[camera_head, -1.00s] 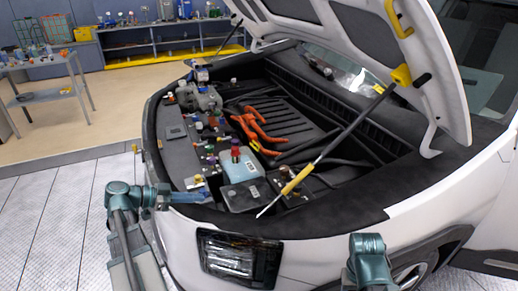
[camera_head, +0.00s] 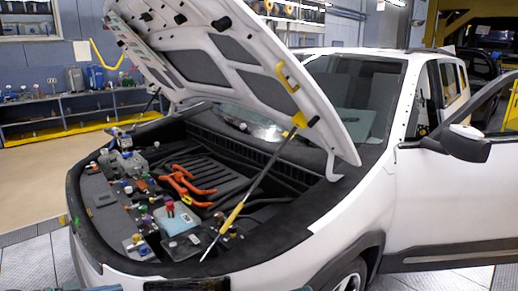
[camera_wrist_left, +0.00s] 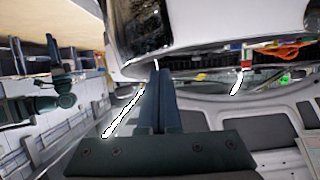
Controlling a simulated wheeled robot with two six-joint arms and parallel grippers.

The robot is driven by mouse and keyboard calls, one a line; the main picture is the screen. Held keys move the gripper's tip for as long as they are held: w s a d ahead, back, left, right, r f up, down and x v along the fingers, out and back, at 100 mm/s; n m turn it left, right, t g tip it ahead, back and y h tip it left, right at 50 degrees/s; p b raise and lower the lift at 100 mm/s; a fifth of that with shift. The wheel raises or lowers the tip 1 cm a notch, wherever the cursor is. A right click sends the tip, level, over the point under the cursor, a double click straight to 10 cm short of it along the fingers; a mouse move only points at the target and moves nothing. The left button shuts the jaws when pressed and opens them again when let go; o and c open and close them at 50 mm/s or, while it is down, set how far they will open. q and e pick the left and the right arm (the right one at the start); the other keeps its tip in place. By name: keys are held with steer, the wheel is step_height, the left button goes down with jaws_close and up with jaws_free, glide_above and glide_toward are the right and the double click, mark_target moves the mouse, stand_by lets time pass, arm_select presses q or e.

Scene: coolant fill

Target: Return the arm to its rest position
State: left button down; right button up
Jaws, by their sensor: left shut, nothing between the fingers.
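My left gripper (camera_wrist_left: 157,100) shows in the left wrist view with its two dark fingers together and nothing between them. Its fingertips point toward the white car body, apart from any part that I can see being held. In the head view only a sliver of teal arm shows at the bottom left edge, and the gripper itself cannot be made out there. The white car (camera_head: 440,210) stands with its hood (camera_head: 235,60) raised. My right gripper cannot be made out in either view; dark green arm links show at the left of the wrist view.
A yellow-gripped hood prop (camera_head: 235,213) slants across the bay. The shelf bench (camera_head: 75,112) stands behind. Floor is free at the left.

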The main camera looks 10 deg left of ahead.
arm_select(q)
steer(key=w+d+f+n+g+y+p, duration=0.1)
steer(key=d+f+g+p, duration=0.2)
steer(key=d, duration=0.8)
steer(key=w+d+f+n+g+y+p, duration=0.15)
steer(key=d+g, duration=0.35)
steer(key=d, duration=0.6)
steer(key=s+d+n+g+y+p, duration=0.1)
steer(key=s+d+y+p, duration=0.1)
steer(key=d, duration=0.6)
steer(key=s+d+f+n+g+y+p, duration=0.1)
steer(key=s+d+y, duration=0.3)
steer(key=d, duration=0.5)
steer(key=shift+s+d+y+p, duration=0.2)
steer(key=shift+s+y+p, duration=0.25)
steer(key=shift+y, duration=0.6)
arm_select(e)
step_height(320, 180, up, 8)
steer(key=shift+s+r, duration=0.25)
steer(key=shift+s, duration=0.15)
